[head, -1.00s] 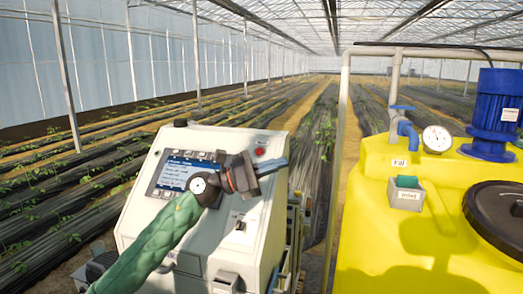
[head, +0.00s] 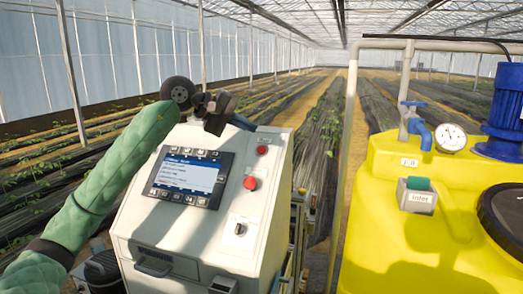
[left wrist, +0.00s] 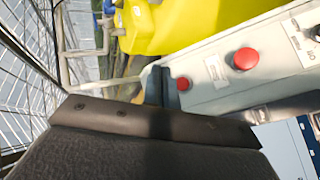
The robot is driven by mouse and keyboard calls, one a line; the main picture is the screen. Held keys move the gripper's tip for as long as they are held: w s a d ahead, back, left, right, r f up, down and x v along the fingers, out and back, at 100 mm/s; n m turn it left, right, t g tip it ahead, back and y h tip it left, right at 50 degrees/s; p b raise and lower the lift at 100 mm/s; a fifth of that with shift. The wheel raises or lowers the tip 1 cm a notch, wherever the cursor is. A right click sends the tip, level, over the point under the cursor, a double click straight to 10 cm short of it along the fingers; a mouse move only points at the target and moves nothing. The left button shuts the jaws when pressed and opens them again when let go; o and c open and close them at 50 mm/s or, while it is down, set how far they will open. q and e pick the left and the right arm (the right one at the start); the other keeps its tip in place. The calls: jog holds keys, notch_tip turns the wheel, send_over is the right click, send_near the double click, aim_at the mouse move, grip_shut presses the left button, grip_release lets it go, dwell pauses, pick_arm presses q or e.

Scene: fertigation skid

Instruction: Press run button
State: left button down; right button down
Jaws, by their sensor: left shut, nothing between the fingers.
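The cream control cabinet (head: 190,225) carries a screen (head: 188,175) with several small keys around it. On its sloped face are a small red button (head: 262,150) and a larger red mushroom knob (head: 250,183); both also show in the left wrist view, the small one (left wrist: 184,84) and the large one (left wrist: 245,59). Labels are too small to read, so I cannot tell which is the run button. My left gripper (head: 243,122) is shut and empty at the panel's top edge, left of and above the small red button. In the left wrist view its fingertips (left wrist: 158,76) appear beside that button.
A rotary switch (head: 239,229) sits low on the panel. A yellow tank (head: 385,245) with a gauge (head: 451,137), blue valve and blue motor stands to the right. A grey pipe (head: 342,160) rises between. Plant rows lie behind.

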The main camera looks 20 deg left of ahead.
aim_at(261, 150)
pick_arm(q)
jog(key=shift+f, duration=0.1)
